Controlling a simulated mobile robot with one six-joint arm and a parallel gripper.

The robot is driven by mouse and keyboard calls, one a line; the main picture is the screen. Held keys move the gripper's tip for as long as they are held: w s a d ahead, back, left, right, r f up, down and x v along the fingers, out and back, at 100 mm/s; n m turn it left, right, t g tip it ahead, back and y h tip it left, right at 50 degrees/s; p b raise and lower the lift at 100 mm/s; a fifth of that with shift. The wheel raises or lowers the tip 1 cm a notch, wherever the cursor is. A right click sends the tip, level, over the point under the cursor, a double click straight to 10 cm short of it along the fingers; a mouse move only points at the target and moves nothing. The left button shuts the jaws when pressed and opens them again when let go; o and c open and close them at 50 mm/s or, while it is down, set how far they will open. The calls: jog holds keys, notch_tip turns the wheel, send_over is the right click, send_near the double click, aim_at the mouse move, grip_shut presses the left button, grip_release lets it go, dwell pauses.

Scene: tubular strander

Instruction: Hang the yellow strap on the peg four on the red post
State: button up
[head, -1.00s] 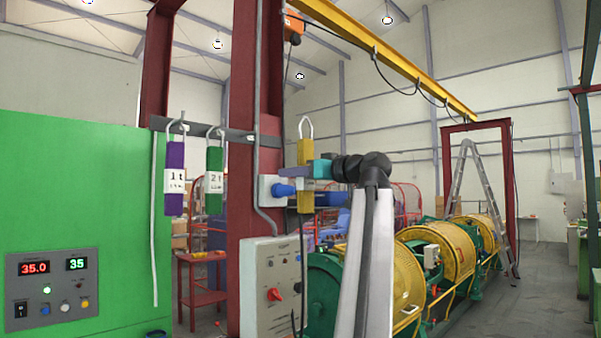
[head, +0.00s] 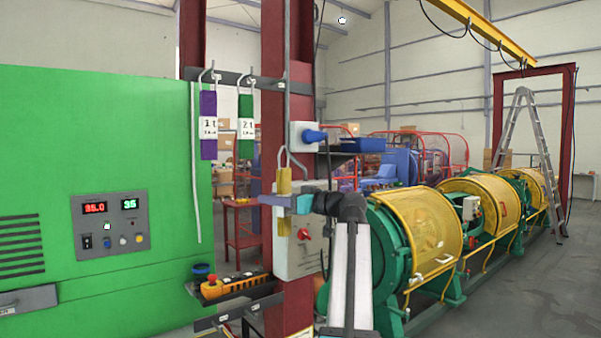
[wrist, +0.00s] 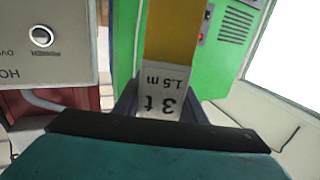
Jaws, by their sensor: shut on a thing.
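The yellow strap (head: 284,181) hangs upright in my gripper (head: 289,204), with a pale loop at its top. In the wrist view the yellow strap (wrist: 172,40) shows a white tag reading "3 t 1.5 m", upside down. My gripper is shut on it, in front of the red post (head: 286,45) and well below the dark peg rail (head: 268,84). A purple strap (head: 208,125) and a green strap (head: 246,128) hang from hooks on the rail's left part. I cannot make out which peg is number four.
A grey control box (head: 300,255) and a white socket box with blue plug (head: 303,135) are on the post. A shelf with an orange pendant (head: 235,287) juts out low on the left. A green cabinet (head: 90,170) fills the left; yellow-guarded machinery (head: 425,228) stands right.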

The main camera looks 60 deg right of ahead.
jog(key=w+a+f+n+g+y, duration=0.1)
jog(key=w+a+f+n+y, duration=0.1)
jog(key=w+a+f, duration=0.5)
jog(key=w+a+f+n+g+y, duration=0.1)
jog(key=w+a+f+y, duration=0.2)
jog(key=a+f, duration=0.7)
jog(key=w+a+f+n+y, duration=0.2)
jog(key=w+a+f, duration=0.3)
jog(key=a+f, duration=0.4)
jog(key=s+a+f+n+g+y, duration=0.2)
jog(key=a+f+y, duration=0.1)
jog(key=a+f, duration=0.8)
jog(key=s+a+f+n+g+y, duration=0.2)
jog(key=a+f, duration=0.9)
jog(key=a, duration=0.9)
jog(key=shift+a+f+n+g+y, duration=0.4)
jog(key=shift+n+g+y, duration=0.15)
jog(key=shift+g, duration=0.25)
